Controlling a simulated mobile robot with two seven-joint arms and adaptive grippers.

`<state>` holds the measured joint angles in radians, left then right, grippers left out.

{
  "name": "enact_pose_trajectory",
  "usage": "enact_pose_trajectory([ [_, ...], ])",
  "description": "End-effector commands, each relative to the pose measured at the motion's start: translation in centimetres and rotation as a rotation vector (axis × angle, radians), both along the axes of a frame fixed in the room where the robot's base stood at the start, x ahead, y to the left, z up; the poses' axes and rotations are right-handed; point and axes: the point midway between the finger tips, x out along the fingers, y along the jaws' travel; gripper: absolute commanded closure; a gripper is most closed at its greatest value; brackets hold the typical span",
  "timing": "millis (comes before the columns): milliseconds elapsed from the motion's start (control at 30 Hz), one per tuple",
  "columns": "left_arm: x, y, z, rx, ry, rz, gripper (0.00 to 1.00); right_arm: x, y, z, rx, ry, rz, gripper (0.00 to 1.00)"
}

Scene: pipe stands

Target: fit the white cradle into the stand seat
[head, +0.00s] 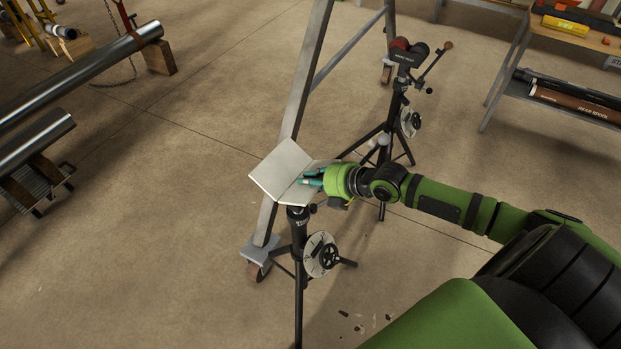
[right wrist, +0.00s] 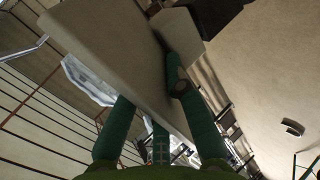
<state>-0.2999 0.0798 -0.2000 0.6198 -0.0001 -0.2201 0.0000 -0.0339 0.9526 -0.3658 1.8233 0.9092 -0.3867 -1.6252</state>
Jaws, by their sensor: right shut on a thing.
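The white cradle (head: 280,172) is a pale V-shaped plate above the top of a black tripod stand (head: 299,240). My right gripper (head: 312,178) comes in from the right and is shut on the cradle. In the right wrist view, the green fingers (right wrist: 152,105) straddle a plate of the cradle (right wrist: 112,50). The stand's seat lies just under the cradle and is mostly hidden by it. I cannot tell whether the cradle touches the seat or hovers over it. My left gripper is not in view.
A second tripod stand (head: 391,115) with a dark roller head stands behind. A grey wheeled frame leg (head: 293,110) rises close behind the cradle. Steel pipes (head: 80,75) lie at the left. A shelf table (head: 570,90) is at the upper right. The floor at the lower left is clear.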

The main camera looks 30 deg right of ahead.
Motion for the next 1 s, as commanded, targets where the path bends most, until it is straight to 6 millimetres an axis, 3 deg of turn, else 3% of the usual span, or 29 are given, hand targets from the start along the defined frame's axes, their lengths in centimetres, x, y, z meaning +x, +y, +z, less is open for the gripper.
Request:
enact_pose_trajectory([
  [367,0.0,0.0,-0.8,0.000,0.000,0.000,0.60,0.2,0.0,-0.6,0.001,-0.008,0.000,1.00],
  [400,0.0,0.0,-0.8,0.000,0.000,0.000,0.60,0.2,0.0,-0.6,0.001,-0.008,-0.001,0.82],
  [467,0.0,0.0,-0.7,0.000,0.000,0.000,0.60,0.2,0.0,-0.5,0.001,-0.008,0.000,0.59],
  [767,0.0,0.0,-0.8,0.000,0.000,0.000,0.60,-0.1,0.0,-1.0,-0.002,0.005,0.000,0.59],
  [1000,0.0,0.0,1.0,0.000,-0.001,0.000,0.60,-1.4,-0.7,0.3,-0.003,0.004,0.000,0.59],
])
